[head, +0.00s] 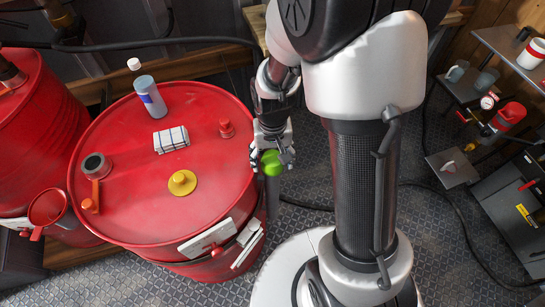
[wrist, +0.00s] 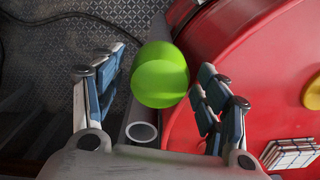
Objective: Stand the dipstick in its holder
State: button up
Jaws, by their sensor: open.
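The dipstick's bright green rounded handle (head: 271,162) shows just below my gripper (head: 272,148) at the right side of the red drum. In the wrist view the green handle (wrist: 160,75) lies between the two open fingers of my gripper (wrist: 165,88), with gaps on both sides. The dipstick's rod is not visible. A grey tube, apparently the holder (wrist: 142,132), shows its round mouth between the finger bases, just beside the handle in the picture. Its mouth looks empty. A grey upright (head: 273,195) continues below the handle in the head view. I cannot tell whether the rod is in it.
The red drum (head: 135,225) carries a grey-blue bottle (head: 150,97), a folded checked cloth (head: 171,140), a yellow disc (head: 182,182) and a small red cap (head: 226,129). Another drum stands left. A red canister (head: 508,116) is at right. A cable crosses the floor.

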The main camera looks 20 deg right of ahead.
jog(key=shift+o, duration=0.3)
jog(key=shift+r, duration=0.1)
notch_tip(320, 180, up, 12)
dwell(0.4)
dwell(0.3)
